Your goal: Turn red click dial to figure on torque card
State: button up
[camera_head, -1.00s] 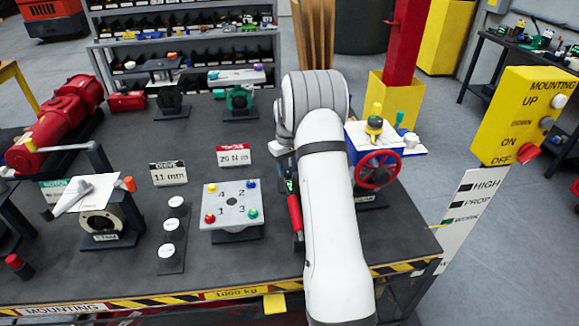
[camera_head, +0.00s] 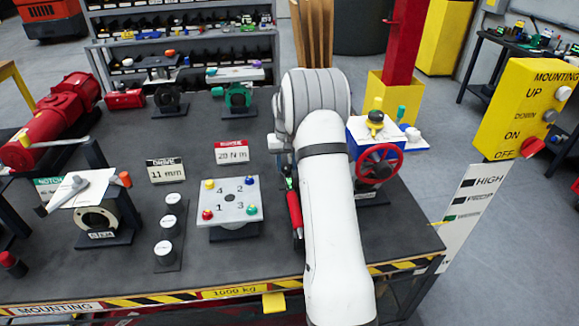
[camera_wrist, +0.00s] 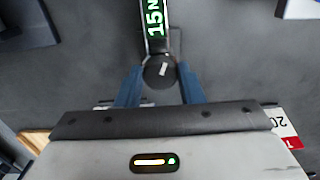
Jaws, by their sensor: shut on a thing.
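In the wrist view my gripper (camera_wrist: 159,67) has its two blue fingers closed on either side of a round dark dial (camera_wrist: 161,76) with a white mark. The dial sits at the end of a tool, whose green display (camera_wrist: 155,18) reads 15 N, partly cut off. The card also shows at the wrist view's right edge (camera_wrist: 284,124).
A white plate (camera_head: 230,201) with numbered coloured knobs stands left of the tool. Black pegs (camera_head: 168,229) and an 11 mm card (camera_head: 166,170) are further left.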

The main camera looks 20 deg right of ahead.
aim_at(287, 166)
jog(key=shift+m+b, duration=0.65)
jog(key=shift+m, duration=1.55)
jog(key=o, duration=1)
jog(key=shift+r, duration=0.3)
jog(key=shift+r+b, duration=0.65)
jog(key=shift+r, duration=2.95)
